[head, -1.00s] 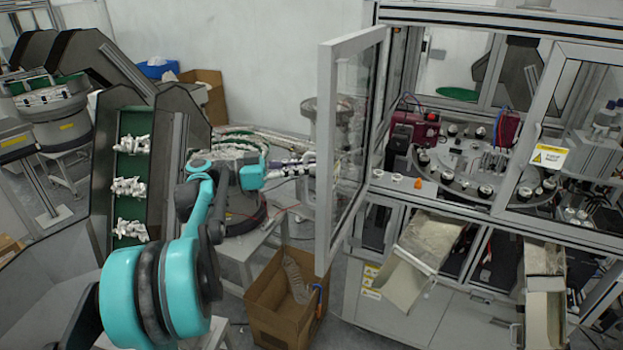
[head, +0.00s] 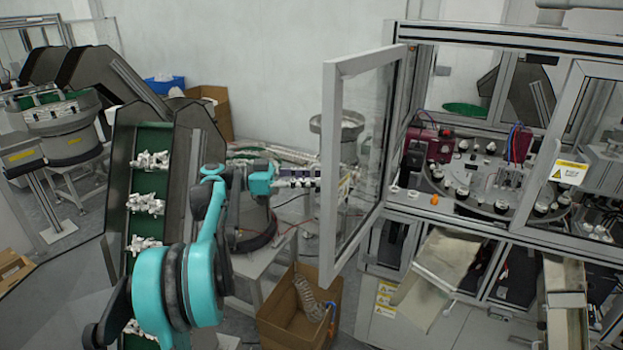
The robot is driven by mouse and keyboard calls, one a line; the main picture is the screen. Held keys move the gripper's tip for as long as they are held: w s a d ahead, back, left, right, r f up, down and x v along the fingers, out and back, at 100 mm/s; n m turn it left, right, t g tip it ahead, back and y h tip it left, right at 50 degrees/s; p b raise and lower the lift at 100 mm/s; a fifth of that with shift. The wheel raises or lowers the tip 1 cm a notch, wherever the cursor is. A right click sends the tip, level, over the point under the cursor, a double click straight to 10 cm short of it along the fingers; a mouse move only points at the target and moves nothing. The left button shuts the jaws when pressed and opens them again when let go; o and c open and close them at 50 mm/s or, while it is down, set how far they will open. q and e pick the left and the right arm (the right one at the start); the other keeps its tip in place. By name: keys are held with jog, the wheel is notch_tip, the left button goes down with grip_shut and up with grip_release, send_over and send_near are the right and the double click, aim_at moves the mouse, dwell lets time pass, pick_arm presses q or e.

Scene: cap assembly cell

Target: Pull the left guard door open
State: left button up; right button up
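The left guard door (head: 329,215), a grey-framed glass panel, stands swung out from the left side of the machine cabinet (head: 412,210). Its hinge side is at the cabinet post and its free edge points left. My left gripper (head: 306,177) is at the left of that free edge, about mid-height. Its fingertips meet or pass behind the door frame, so their gap and any grip on a handle cannot be made out. My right gripper is not in view.
A closed-looking right guard door (head: 577,130) carries a yellow warning label. An open cardboard box (head: 297,315) sits on the floor below the left door. A feeder conveyor (head: 147,190) stands left of my arm. Metal chutes (head: 440,270) stick out below the cabinet.

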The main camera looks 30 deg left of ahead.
pick_arm(q)
jog(key=v, duration=1.2)
dwell(0.6)
